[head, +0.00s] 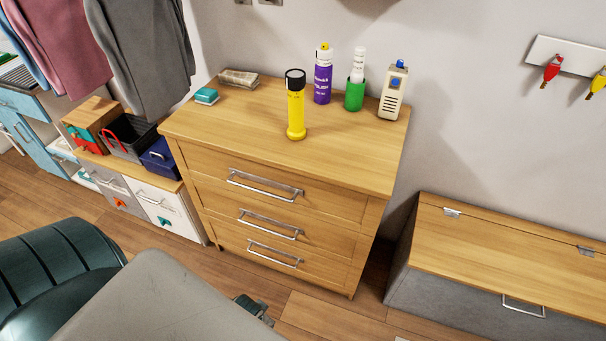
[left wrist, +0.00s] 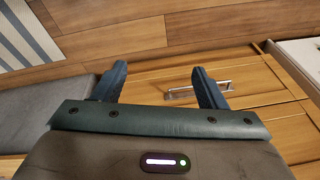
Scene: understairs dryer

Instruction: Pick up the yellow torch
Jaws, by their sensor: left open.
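The yellow torch (head: 296,112) stands upright on the wooden top of the chest of drawers (head: 240,120), with its black head up. It is left of a purple spray can (head: 323,82) and near the middle of the top. My left gripper (left wrist: 160,86) is open and empty in the left wrist view, its two dark fingers spread apart. It is low in front of the drawer fronts, below and away from the torch. In the head view my own arm mostly hides it. The torch is not in the left wrist view. My right gripper is not in view.
A green cup (head: 355,95) holding a white item and a beige box-shaped device (head: 393,92) stand right of the can. A teal box (head: 206,96) and a folded item (head: 239,78) lie at the left. The drawer handles (head: 265,184) protrude. The top's front is clear.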

